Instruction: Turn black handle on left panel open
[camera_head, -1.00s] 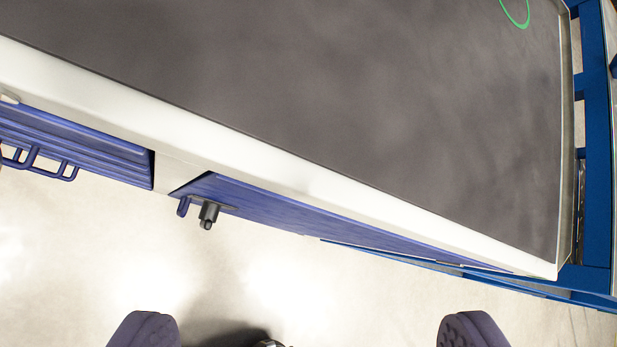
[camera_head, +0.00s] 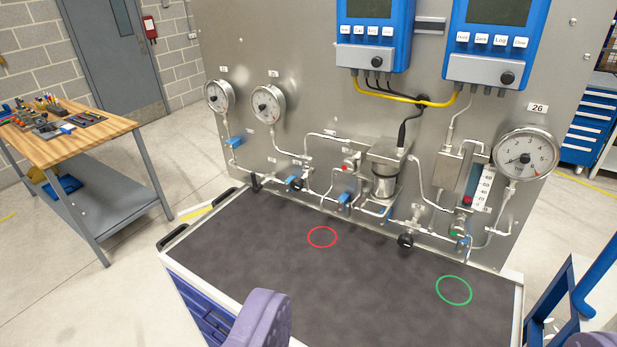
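A grey metal gauge panel (camera_head: 300,60) stands at the back edge of a dark-topped bench (camera_head: 370,270). A small black handle (camera_head: 256,183) sits low at the panel's left end. A black knob (camera_head: 295,184) is to its right, and another black knob (camera_head: 405,240) sits low near the middle. I cannot tell which one the task names, or whether any is open. My gripper (camera_head: 436,335) is at the bottom, well in front of the panel. Its left purple finger shows; what seems to be the other is cut off at the right edge. The fingers are wide apart with nothing between them.
Blue handles, pipes and dial gauges (camera_head: 268,104) cover the panel. Two blue controllers (camera_head: 373,35) hang above. The bench top is bare except for red (camera_head: 322,237) and green (camera_head: 454,290) rings. A wooden table (camera_head: 60,145) stands left, with open floor between.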

